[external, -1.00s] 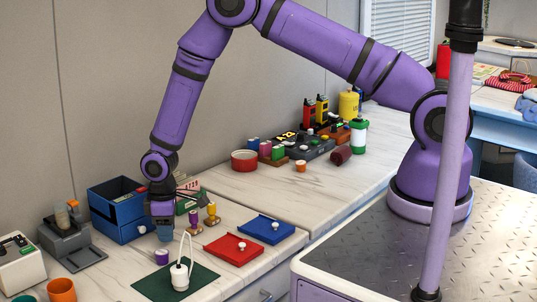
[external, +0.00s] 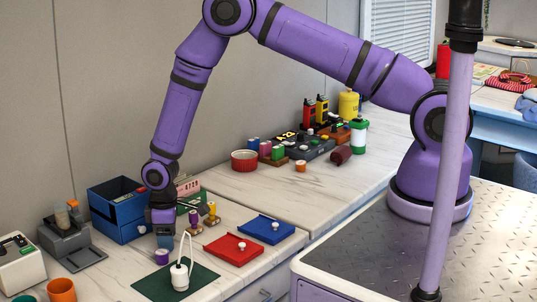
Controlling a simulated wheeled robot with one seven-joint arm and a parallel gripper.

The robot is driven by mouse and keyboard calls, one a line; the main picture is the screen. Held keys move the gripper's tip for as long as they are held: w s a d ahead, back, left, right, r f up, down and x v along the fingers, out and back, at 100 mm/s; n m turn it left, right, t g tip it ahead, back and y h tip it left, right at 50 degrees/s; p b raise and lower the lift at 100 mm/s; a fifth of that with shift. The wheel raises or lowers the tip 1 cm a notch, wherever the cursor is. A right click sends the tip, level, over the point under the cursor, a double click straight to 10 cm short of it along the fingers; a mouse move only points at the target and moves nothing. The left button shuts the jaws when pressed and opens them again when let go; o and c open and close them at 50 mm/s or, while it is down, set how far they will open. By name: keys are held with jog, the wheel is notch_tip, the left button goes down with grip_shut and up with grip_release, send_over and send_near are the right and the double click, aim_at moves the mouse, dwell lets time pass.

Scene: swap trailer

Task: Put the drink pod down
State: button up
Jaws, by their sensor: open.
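A small purple cylinder with a pale top (external: 162,257), which looks like the drink pod, stands upright on the white marbled counter. My gripper (external: 165,243) points straight down just behind and above it, and its tips end close to the counter. It is open. The view is too small to tell whether the fingers touch the purple cylinder or whether anything is between them.
A blue open box (external: 118,212) and a grey machine (external: 72,243) stand left of my gripper. Two small knobbed stands (external: 210,213) are to its right. A white-handled object (external: 180,275) stands on a green mat (external: 205,277) in front. Red (external: 233,250) and blue (external: 266,229) trays lie to the right.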

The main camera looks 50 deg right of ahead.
jog(key=s+d+r+m+t, duration=0.1)
jog(key=d+r, duration=0.3)
jog(key=r, duration=1.1)
jog(key=s+d+r+m, duration=0.1)
jog(key=d+r, duration=0.3)
jog(key=r, duration=1.1)
jog(key=s+d+r+m+t, duration=0.1)
jog(key=s+d+r, duration=0.3)
jog(key=r, duration=0.3)
jog(key=s+d+r+m+t, duration=0.1)
jog(key=s+d+r, duration=0.3)
jog(key=r, duration=0.3)
jog(key=s+d+r+m+t, duration=0.1)
jog(key=s+d+r, duration=0.3)
jog(key=s, duration=0.8)
jog(key=s+d+r+m+t, duration=0.1)
jog(key=s+d+r+m, duration=0.3)
jog(key=s, duration=0.9)
jog(key=shift+d+r, duration=0.4)
jog(key=shift+d, duration=1.05)
